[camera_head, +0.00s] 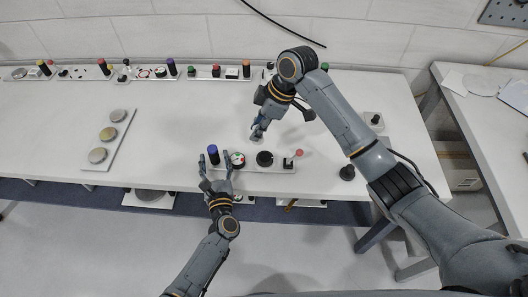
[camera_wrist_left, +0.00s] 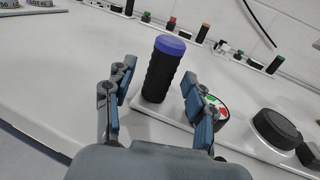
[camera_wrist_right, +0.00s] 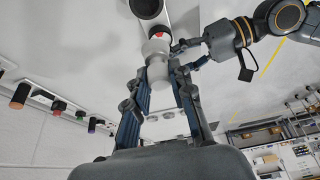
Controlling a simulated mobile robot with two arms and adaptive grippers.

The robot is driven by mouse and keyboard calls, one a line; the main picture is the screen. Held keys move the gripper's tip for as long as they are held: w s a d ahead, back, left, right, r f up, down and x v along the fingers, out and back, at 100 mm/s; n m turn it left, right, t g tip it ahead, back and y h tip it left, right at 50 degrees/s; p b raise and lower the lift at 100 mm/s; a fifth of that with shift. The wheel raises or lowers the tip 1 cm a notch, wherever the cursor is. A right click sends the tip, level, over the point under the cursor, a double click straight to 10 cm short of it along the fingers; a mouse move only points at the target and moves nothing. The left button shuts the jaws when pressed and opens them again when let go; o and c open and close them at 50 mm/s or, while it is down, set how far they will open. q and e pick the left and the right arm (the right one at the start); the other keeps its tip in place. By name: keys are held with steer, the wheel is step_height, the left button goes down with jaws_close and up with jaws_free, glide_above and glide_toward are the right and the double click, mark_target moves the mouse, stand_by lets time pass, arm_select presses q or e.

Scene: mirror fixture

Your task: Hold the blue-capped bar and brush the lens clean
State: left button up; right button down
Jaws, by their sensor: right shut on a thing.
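The blue-capped black bar (camera_head: 213,154) stands on a white plate at the table's front edge. In the left wrist view the bar (camera_wrist_left: 162,72) rises between the fingers of my left gripper (camera_wrist_left: 155,98), which is open with gaps on both sides. My right gripper (camera_head: 256,133) is above the table, behind the plate. In the right wrist view it is shut on a pale grey cylindrical thing (camera_wrist_right: 157,62); I cannot tell whether this is the brush. I cannot tell which part is the lens.
The white plate (camera_head: 284,169) also bears a red-green-white dial (camera_head: 237,160), a black round piece (camera_head: 265,158) and a red-ball lever (camera_head: 299,153). Small fixtures line the back wall.

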arm_select(q)
steer(key=s+d, duration=0.1)
steer(key=s, duration=1.1)
steer(key=shift+d, duration=0.4)
